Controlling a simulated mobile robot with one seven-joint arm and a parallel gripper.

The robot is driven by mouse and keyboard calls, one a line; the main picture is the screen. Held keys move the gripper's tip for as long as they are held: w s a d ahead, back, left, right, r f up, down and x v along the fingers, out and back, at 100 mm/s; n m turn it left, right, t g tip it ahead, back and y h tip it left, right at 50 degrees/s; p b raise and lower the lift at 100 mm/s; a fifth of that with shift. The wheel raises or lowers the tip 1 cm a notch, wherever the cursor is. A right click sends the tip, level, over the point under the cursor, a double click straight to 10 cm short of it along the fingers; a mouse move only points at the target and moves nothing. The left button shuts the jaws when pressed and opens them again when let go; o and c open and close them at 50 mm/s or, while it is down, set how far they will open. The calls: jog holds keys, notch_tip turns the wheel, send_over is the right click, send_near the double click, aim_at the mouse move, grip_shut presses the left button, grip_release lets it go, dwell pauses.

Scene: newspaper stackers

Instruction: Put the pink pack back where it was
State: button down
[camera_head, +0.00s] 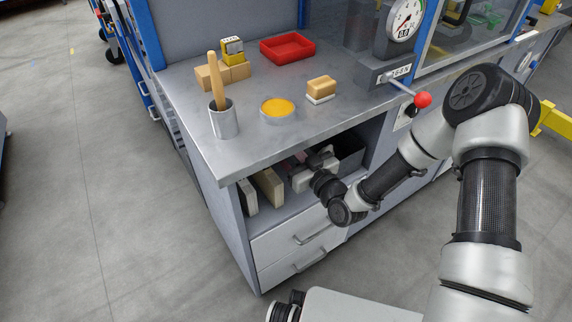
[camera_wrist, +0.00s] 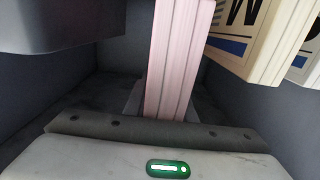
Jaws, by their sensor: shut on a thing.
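The pink pack (camera_wrist: 172,62) stands on edge inside the open shelf under the workbench, extending away from the gripper body in the wrist view. My gripper (camera_head: 303,171) reaches into this shelf and is shut on the pink pack. In the head view, only a small pinkish part (camera_head: 288,165) of the pack shows beside my gripper; the rest is hidden. The fingertips are hard to make out in the wrist view. I cannot tell whether the pack touches the shelf floor.
A cream pack (camera_head: 269,187) with dark lettering stands right of the pink pack in the wrist view, with another pale pack (camera_head: 247,196) beyond it. A dark bin (camera_wrist: 60,25) is on the other side. The worktop (camera_head: 250,144) is overhead, with drawers (camera_head: 295,240) below.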

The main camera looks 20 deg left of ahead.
jog(key=shift+f+b, duration=0.75)
jog(key=shift+f, duration=2.05)
jog(key=shift+f, duration=0.1)
jog(key=c, duration=1.5)
grip_release()
jog(key=shift+f, duration=0.1)
jog(key=shift+s+d, duration=0.2)
jog(key=shift+d, duration=0.05)
jog(key=p+v, duration=0.2)
jog(key=v, duration=0.9)
jog(key=shift+s+d, duration=0.15)
jog(key=shift+s, duration=0.05)
